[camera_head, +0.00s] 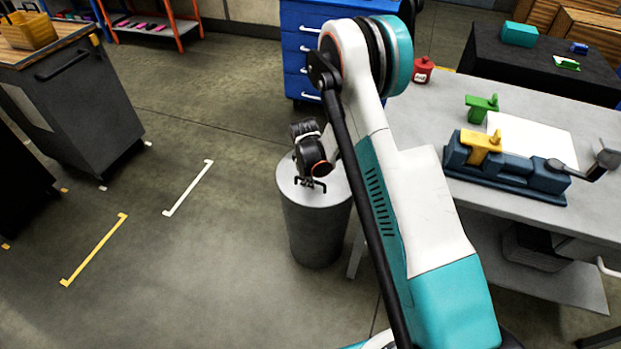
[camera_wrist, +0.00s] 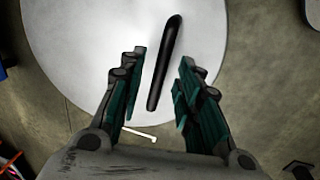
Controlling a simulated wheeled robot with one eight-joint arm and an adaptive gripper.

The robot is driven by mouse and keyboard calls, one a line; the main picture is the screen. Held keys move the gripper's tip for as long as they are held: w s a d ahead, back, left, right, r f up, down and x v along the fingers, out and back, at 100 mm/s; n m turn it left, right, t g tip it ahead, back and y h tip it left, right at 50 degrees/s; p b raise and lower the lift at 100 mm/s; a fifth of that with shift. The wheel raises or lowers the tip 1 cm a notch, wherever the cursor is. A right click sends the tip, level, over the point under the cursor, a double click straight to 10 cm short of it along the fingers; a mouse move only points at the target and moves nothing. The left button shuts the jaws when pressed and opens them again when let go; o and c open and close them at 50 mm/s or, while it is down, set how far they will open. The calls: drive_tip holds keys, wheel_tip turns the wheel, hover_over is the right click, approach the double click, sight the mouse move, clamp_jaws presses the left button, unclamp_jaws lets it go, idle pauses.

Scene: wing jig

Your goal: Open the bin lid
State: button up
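The grey cylindrical bin (camera_head: 316,230) stands on the floor beside the workbench, with its round lid (camera_head: 340,187) lying flat on top. In the wrist view the pale lid (camera_wrist: 90,40) fills much of the upper picture. A dark bar handle (camera_wrist: 166,60) runs across the lid. My gripper (camera_head: 311,186) is over the lid, pointing down. In the wrist view my gripper (camera_wrist: 160,85) is open, with a teal-padded finger on each side of the handle's lower end. A gap shows between handle and fingers. The handle is mostly hidden in the head view.
A grey workbench (camera_head: 450,105) to the right bears a blue vise (camera_head: 510,170), a red canister (camera_head: 423,70) and a green piece (camera_head: 481,107). A blue drawer cabinet (camera_head: 300,50) stands behind. A dark cart (camera_head: 80,100) is at left; the floor between it and the bin is clear.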

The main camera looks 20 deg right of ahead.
clamp_jaws()
